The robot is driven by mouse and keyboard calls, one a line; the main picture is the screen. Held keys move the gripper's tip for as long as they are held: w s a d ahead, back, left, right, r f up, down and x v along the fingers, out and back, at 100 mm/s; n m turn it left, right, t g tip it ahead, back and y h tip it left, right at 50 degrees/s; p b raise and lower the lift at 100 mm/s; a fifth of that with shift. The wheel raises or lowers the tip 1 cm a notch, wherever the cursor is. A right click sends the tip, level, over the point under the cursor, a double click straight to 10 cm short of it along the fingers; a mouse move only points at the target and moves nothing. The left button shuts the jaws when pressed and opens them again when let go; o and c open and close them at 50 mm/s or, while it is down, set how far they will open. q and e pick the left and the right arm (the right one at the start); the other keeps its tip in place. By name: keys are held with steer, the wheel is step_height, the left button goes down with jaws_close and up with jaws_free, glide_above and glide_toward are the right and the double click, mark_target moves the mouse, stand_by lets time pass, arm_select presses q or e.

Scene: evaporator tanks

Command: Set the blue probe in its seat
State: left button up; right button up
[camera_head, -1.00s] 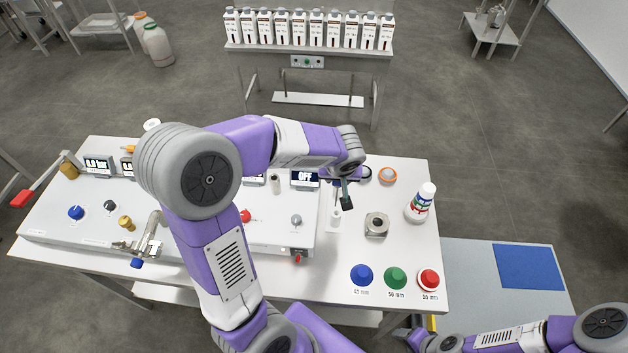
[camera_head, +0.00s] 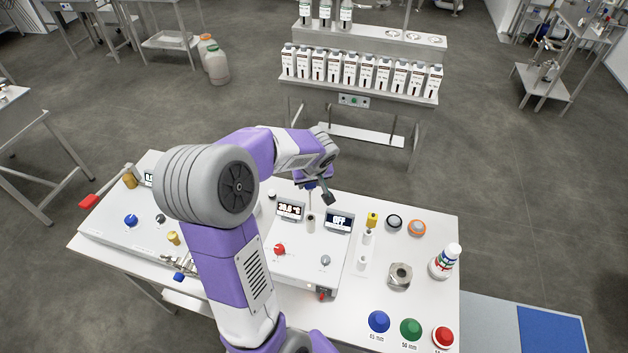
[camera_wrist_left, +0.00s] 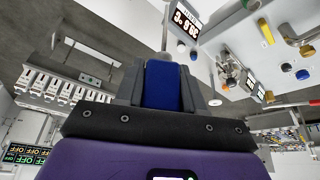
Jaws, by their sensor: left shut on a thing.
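The blue probe (camera_wrist_left: 162,86) is between the fingers of my left gripper (camera_wrist_left: 160,92), which is shut on it. In the left wrist view its blue grip faces the camera, and a thin rod extends beyond a grey collar. In the head view my left gripper (camera_head: 318,190) is above the back of the white panel, left of the display reading OFF. A bit of the blue probe (camera_head: 310,185) shows there, with its rod pointing down. A small grey cylinder (camera_head: 310,223) stands below it between two displays; I cannot tell whether the rod touches it. My right gripper is out of view.
Two displays (camera_head: 338,222) flank the cylinder closely. My left arm hides part of the panel.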

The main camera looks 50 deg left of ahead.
arm_select(q)
steer(key=shift+f+b, duration=1)
steer(key=shift+f, duration=0.95)
step_height(320, 180, down, 6)
steer(key=b, duration=0.6)
steer(key=shift+b, duration=0.35)
steer(key=o, duration=1.1)
steer(key=v, duration=0.7)
steer(key=shift+s+d+r, duration=0.1)
steer(key=shift+d+r, duration=0.05)
steer(key=shift+r, duration=0.1)
